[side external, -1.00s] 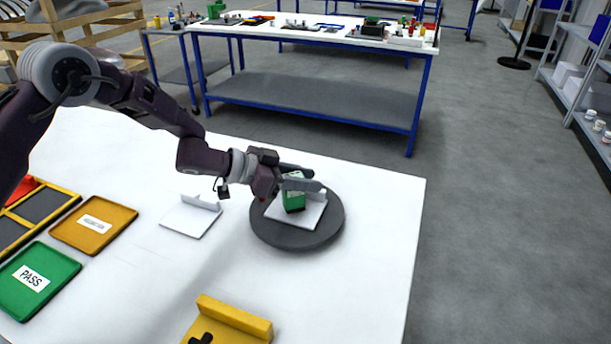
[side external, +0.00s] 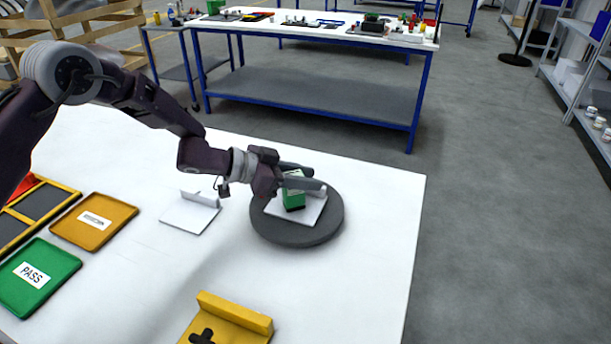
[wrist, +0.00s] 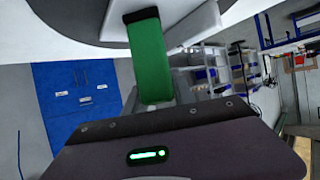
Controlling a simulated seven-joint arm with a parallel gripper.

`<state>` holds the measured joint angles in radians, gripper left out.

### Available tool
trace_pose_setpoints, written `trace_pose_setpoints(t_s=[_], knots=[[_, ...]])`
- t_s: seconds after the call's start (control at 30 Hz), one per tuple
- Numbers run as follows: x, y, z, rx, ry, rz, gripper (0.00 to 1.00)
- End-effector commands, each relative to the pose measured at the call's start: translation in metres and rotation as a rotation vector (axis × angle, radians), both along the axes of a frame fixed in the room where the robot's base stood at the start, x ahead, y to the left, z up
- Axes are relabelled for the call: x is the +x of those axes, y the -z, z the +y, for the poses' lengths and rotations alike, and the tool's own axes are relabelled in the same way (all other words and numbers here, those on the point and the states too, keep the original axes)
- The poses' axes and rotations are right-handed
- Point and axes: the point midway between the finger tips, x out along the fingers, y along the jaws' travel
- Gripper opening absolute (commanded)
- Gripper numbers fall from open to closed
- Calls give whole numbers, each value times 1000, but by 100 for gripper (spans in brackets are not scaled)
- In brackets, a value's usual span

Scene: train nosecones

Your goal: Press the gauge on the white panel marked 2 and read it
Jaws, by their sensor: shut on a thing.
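A green block-shaped gauge (side external: 293,200) with a pale top face stands on a white panel (side external: 313,211) on a dark round turntable (side external: 286,236). My gripper (side external: 308,176) is over the panel, its two fingers shut on the gauge near its top. In the wrist view the green gauge (wrist: 149,58) extends from between my fingers towards the white panel (wrist: 196,25), with a dark band at its far end. I cannot make out a number on the panel or a reading on the gauge.
A second white panel with a raised edge (side external: 190,214) lies left of the turntable. An orange tray (side external: 94,221), a green PASS tray (side external: 36,278) and a yellow fixture with a black cross (side external: 228,322) lie nearby. The table's right edge is close to the turntable.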

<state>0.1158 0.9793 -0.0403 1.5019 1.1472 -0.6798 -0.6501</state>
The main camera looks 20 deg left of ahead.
Motion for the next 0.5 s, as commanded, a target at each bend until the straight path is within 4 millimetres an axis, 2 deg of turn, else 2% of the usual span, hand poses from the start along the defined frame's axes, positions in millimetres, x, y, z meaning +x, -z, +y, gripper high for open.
trace_pose_setpoints(t_s=[0.5], knots=[[0, 3, 0, -1, 0, 1, 0]])
